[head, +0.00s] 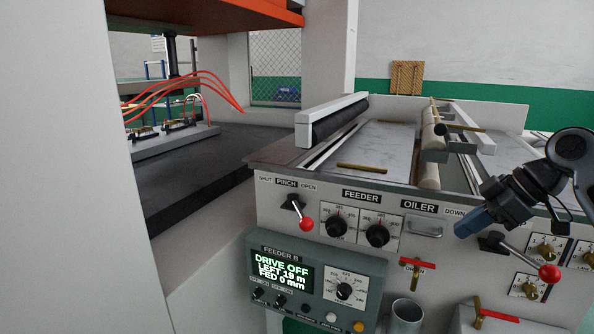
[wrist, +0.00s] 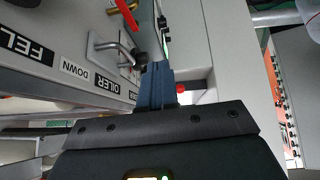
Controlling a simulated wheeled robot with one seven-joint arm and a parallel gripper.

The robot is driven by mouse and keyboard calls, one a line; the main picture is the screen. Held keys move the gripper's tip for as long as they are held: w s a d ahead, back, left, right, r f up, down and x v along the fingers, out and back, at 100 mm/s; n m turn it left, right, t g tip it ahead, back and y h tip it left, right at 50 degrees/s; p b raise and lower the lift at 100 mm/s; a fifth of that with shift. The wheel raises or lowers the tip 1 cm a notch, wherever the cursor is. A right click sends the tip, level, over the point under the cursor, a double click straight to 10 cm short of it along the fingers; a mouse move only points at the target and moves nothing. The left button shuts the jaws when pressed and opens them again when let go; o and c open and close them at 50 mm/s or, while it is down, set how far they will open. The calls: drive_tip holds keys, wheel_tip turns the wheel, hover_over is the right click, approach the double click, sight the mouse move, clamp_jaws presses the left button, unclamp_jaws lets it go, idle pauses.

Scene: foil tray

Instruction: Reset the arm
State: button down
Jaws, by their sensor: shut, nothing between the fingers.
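My gripper (head: 465,227) comes in from the right in the head view, with its blue fingers pointing down-left in front of the feeder panel, below the OILER label. In the wrist view the fingers (wrist: 157,84) are closed together with nothing between them. The oiler lever's red knob (head: 549,272) is to the right of and below the gripper, apart from it. The pinch lever's red knob (head: 306,223) is well to the left. In the wrist view the OILER label (wrist: 109,88) is left of the fingers. Whether the fingers touch the panel cannot be told.
The feeder bed (head: 380,150) with rollers is above the panel. The FEEDER B box (head: 318,283) reads DRIVE OFF, LEFT 19 m, FED 0 mm. A red-handled valve (head: 417,263) and a metal cup (head: 406,315) are below the gripper. The press opening (head: 190,180) is at left.

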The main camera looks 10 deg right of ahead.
drive_tip(key=w+a+f+m+t+y, duration=0.1)
drive_tip(key=a+f+t, duration=0.15)
drive_tip(key=a, duration=0.25)
drive_tip(key=w+a+f+m+t, duration=0.1)
drive_tip(key=w+a+f, duration=0.15)
drive_tip(key=a, duration=0.35)
drive_tip(key=s+a+f+m+t+h, duration=0.1)
drive_tip(key=s+a+f+m+t, duration=0.1)
drive_tip(key=s+a+f+m, duration=0.45)
drive_tip(key=s+a+f+m+t+h, duration=0.1)
drive_tip(key=s+a+f+m+t, duration=0.2)
drive_tip(key=a+f, duration=0.45)
drive_tip(key=s+a+f+m+h, duration=0.2)
drive_tip(key=s+h, duration=0.2)
drive_tip(key=s, duration=1.6)
drive_tip(key=s+d+r+n, duration=0.1)
drive_tip(key=s+d+r, duration=0.1)
drive_tip(key=s+r, duration=0.3)
drive_tip(key=s+d+r+n+t, duration=0.1)
drive_tip(key=s+r, duration=0.4)
drive_tip(key=s, duration=0.6)
drive_tip(key=shift+s+d+n, duration=0.35)
drive_tip(key=shift+d+n, duration=0.3)
drive_tip(key=shift+d, duration=0.05)
drive_tip(key=shift+f, duration=0.1)
